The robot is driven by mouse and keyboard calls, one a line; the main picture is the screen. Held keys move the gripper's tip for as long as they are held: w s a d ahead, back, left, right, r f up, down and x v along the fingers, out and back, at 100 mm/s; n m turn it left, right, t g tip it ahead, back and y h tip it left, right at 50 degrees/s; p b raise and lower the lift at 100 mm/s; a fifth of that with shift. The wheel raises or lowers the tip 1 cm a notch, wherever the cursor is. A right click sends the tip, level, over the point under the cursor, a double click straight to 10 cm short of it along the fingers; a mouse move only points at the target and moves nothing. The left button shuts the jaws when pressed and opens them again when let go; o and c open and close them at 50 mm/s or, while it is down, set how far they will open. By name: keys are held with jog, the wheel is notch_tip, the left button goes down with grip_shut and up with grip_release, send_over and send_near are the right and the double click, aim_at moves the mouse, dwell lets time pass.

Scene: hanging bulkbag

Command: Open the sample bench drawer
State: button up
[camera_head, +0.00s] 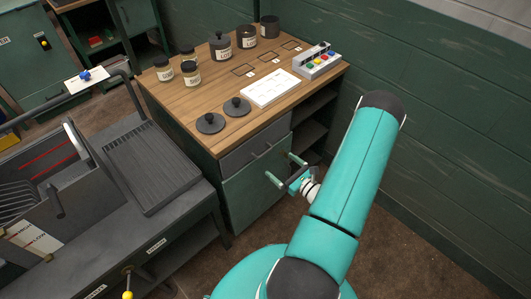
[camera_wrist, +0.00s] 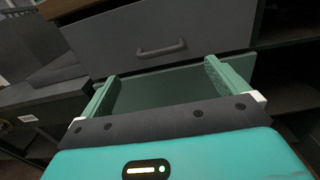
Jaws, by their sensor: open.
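The sample bench (camera_head: 185,98) has a wooden top and a green body. Its grey drawer (camera_head: 255,152) is shut under the top and has a dark bar handle (camera_head: 262,151). In the wrist view the drawer front (camera_wrist: 200,25) and its handle (camera_wrist: 161,49) are ahead of my gripper. My gripper (camera_head: 284,168) is open and empty in front of the bench, below and to the right of the handle in the head view. In the wrist view its two green fingers (camera_wrist: 160,80) are spread wide, with the handle beyond and between them, apart from both.
Jars (camera_head: 220,48), two dark lids (camera_head: 237,106), a white tray (camera_head: 270,88) and a button box (camera_head: 317,60) stand on the bench top. Open shelves (camera_head: 308,132) are right of the drawer. A dark metal bench (camera_head: 150,165) stands at left. Floor is clear at right.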

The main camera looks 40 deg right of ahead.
aim_at(266, 152)
jog(key=w, duration=0.9)
jog(key=shift+w+a, duration=0.1)
jog(key=shift+w, duration=0.1)
